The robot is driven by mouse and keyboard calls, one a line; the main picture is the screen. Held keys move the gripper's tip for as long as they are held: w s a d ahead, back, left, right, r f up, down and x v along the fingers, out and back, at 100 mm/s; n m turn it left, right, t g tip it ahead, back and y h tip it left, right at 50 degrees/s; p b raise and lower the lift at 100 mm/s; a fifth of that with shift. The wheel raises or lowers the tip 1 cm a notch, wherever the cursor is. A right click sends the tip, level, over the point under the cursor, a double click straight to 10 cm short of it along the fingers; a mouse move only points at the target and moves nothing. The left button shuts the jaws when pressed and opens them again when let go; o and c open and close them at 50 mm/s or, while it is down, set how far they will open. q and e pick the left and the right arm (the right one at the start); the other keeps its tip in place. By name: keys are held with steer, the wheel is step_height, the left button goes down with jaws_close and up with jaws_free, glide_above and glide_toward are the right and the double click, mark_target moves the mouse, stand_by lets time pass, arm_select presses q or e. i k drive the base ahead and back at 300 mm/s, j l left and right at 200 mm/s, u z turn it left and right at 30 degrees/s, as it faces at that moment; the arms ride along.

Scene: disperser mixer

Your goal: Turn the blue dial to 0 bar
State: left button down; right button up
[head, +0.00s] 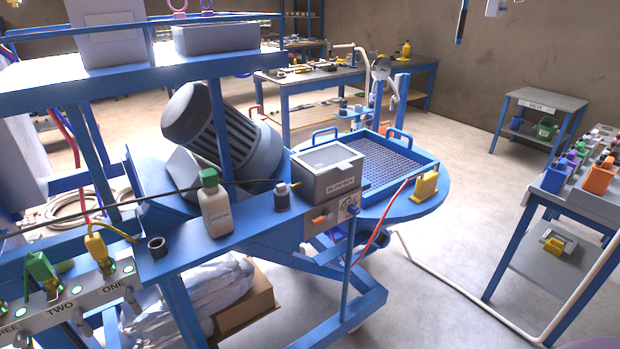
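A small blue knob (352,209), which looks like the blue dial, sits on a grey panel (335,217) on the front of the blue machine frame. The panel is just below a grey lidded box (328,172). An orange knob (320,219) sits to its left on the same panel. The dial's scale and pointer are too small to read. Neither of my grippers is in the head view.
A white bottle with a green cap (215,208) and a small dark bottle (282,197) stand on the frame left of the box. A yellow object (425,187) stands on the round blue table. A red hose (375,240) runs near the panel.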

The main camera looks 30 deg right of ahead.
mark_target(351, 208)
steer(key=z, duration=1.25)
